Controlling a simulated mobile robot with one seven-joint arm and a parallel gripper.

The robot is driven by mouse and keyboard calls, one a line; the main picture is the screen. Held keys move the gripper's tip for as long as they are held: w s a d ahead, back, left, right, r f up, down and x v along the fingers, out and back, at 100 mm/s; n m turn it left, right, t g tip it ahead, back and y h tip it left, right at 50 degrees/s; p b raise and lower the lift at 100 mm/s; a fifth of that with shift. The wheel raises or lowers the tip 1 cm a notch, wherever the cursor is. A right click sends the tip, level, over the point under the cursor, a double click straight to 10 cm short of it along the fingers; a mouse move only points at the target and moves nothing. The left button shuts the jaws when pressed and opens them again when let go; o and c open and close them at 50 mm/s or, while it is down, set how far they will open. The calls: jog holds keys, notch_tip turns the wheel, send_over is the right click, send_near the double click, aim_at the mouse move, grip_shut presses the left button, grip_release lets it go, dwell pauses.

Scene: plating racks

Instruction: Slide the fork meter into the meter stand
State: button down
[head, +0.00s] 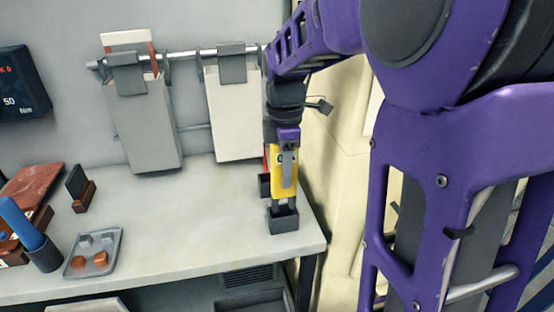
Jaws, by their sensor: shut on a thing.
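A yellow fork meter (277,186) with dark prongs at its lower end hangs upright at the right end of the bench. My gripper (288,158) comes down from above and is shut on its upper part, hiding much of its face. A small dark open-topped box, which looks like the meter stand (285,222), sits on the bench directly below. The prongs reach down to the box's opening in the picture. I cannot tell whether they are inside it or just above or behind it.
A red and dark item (264,184) stands close behind the meter's left side. Grey (145,125) and white (234,115) panels hang from a wall rail. A grey tray (93,253), a dark cup (45,257) and a brown holder (84,197) stand left. The middle bench is clear.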

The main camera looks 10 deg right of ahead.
jog(key=shift+f+b, duration=1.5)
jog(key=shift+f, duration=1.25)
jog(key=shift+c, duration=2.4)
grip_release()
